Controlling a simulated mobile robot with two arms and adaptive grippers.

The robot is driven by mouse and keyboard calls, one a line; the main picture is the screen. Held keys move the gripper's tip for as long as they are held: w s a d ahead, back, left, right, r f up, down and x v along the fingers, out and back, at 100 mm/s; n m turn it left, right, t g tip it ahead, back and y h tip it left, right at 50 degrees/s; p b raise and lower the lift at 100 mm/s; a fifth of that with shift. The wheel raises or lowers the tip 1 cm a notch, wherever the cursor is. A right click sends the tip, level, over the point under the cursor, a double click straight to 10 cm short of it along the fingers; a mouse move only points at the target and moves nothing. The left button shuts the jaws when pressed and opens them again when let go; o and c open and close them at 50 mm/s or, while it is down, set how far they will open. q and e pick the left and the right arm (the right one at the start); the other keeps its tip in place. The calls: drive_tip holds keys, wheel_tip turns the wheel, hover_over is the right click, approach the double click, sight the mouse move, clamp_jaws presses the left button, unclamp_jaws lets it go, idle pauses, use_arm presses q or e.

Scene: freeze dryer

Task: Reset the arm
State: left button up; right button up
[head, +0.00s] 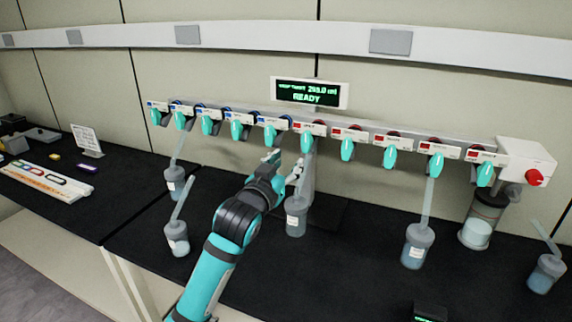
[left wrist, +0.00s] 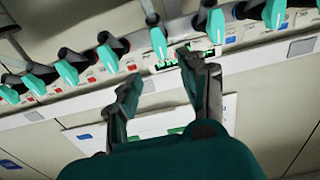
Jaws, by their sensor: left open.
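My left arm reaches up from the bottom of the head view. My left gripper (head: 285,163) is open below the middle of the valve row, close to a grey flask (head: 296,217) with a tall neck. In the left wrist view the two fingers of the gripper (left wrist: 161,76) stand apart with nothing between them. Teal valve handles (left wrist: 159,43) and part of the green display lie beyond the fingertips. Whether the gripper touches the flask neck cannot be told. My right gripper is not in view.
A manifold with teal handles (head: 390,158) runs along the wall under a READY display (head: 307,94). Other flasks stand at the left (head: 177,238) and right (head: 417,247). A red knob (head: 534,177) sits at the right end.

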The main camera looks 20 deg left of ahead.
use_arm(q)
drive_tip(key=s+d+f+g, duration=0.1)
drive_tip(key=s+f+g, duration=0.2)
drive_tip(key=s+f, duration=0.6)
drive_tip(key=s+d+f+g, duration=0.1)
drive_tip(key=s+f+g, duration=0.35)
drive_tip(key=f, duration=0.75)
drive_tip(key=s+f+m+g, duration=0.1)
drive_tip(key=s+f+g, duration=0.4)
drive_tip(key=s, duration=0.8)
drive_tip(key=s+f+m+g, duration=0.1)
drive_tip(key=s+f+g, duration=0.1)
drive_tip(key=s+f, duration=0.85)
drive_tip(key=s+f+g, duration=0.1)
drive_tip(key=s+f, duration=0.1)
drive_tip(key=f, duration=0.9)
drive_tip(key=s+f, duration=0.2)
drive_tip(key=f, duration=1)
drive_tip(key=s+a+f+g+b, duration=0.1)
drive_tip(key=s+a+f, duration=0.1)
drive_tip(key=s+f, duration=1.4)
drive_tip(key=shift+a+f+y, duration=0.3)
drive_tip(key=shift+f, duration=0.3)
